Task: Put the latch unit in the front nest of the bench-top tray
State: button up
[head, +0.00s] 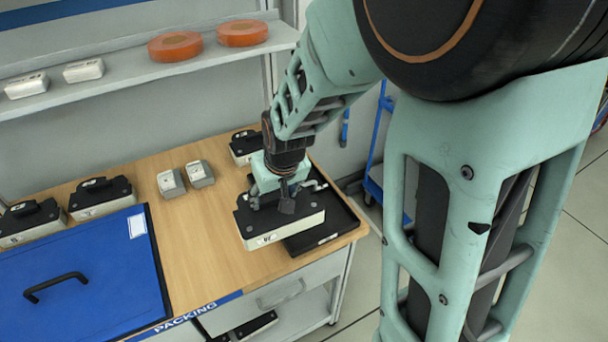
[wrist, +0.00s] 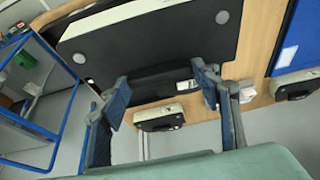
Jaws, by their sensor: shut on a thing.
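My gripper (head: 274,198) is shut on the handle of a latch unit (head: 282,228), a black-topped block with a white body and a small label. The black bench-top tray (head: 343,218) lies at the bench's right end. In the head view the unit overlaps the tray's left part and hides most of its inside; I cannot tell whether they touch. The front nest cannot be made out. In the wrist view the unit's black top (wrist: 150,42) fills the upper middle, and my gripper (wrist: 166,84) has a finger on each side of the dark handle.
Similar units stand at the bench back (head: 243,146) and left (head: 100,197). Two small grey boxes (head: 185,178) stand mid-bench. A blue lid with a handle (head: 85,262) covers the front left. Bare wood (head: 190,235) lies between lid and unit. A shelf (head: 130,73) runs above.

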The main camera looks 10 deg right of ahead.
aim_at(302, 188)
jog(key=shift+w+a+r+n, duration=0.1)
jog(key=shift+a+r+n, duration=0.2)
jog(key=shift+a, duration=0.1)
jog(key=shift+w+d+f, duration=0.2)
jog(key=shift+d+f, duration=0.05)
jog(key=w+d+f+b, duration=0.1)
jog(key=d, duration=0.1)
jog(key=w+d+f+b, duration=0.1)
jog(key=d+f+b, duration=0.1)
jog(key=w+d+f+b, duration=0.1)
jog(key=d+b, duration=0.1)
jog(key=d, duration=0.1)
jog(key=shift+w+d+f, duration=0.1)
jog(key=shift+w+f, duration=0.15)
jog(key=shift+w, duration=0.1)
jog(key=shift+w+d+f+b, duration=0.4)
jog(key=shift+d+f+b, duration=0.3)
jog(key=shift+f+b, duration=0.55)
jog(key=shift+w+d+f+b, duration=0.4)
jog(key=shift+d+f+b, duration=0.45)
jog(key=shift+f, duration=0.65)
jog(key=shift+w+d+f+b, duration=0.4)
jog(key=shift+d+f+b, duration=0.15)
jog(key=shift+f+b, duration=0.75)
jog(key=shift+f, duration=0.2)
jog(key=o, duration=1.9)
jog(key=shift+s, duration=0.1)
